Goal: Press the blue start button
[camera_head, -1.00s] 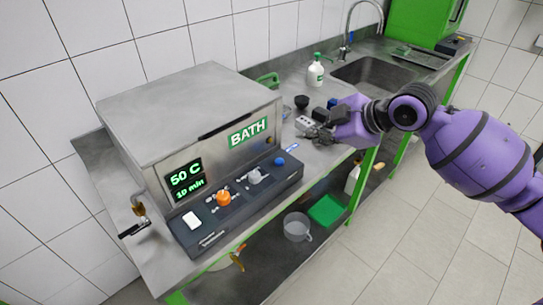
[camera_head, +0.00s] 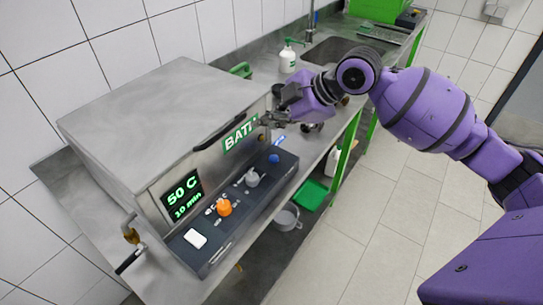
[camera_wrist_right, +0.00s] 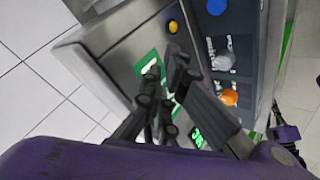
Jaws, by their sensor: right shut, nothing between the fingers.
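The round blue button (camera_head: 273,158) sits at the far right end of the dark control panel (camera_head: 216,247) on the bath unit. It also shows at the top of the right wrist view (camera_wrist_right: 216,6). My right gripper (camera_head: 267,122) is shut and empty. In the head view it appears above the blue button, in front of the BATH sign (camera_head: 236,136), hiding part of its lettering. The gripper is also in the right wrist view (camera_wrist_right: 165,80), apart from the button. My left gripper is absent from the head view; a small purple-and-black part of mine at the wrist view's lower right is unclear.
A grey knob (camera_head: 252,178), an orange knob (camera_head: 225,208) and a white switch (camera_head: 195,238) line the panel. The metal bath box (camera_head: 150,120) rises behind it. A white bottle (camera_head: 288,60) and sink (camera_head: 340,50) lie beyond. The floor in front is clear.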

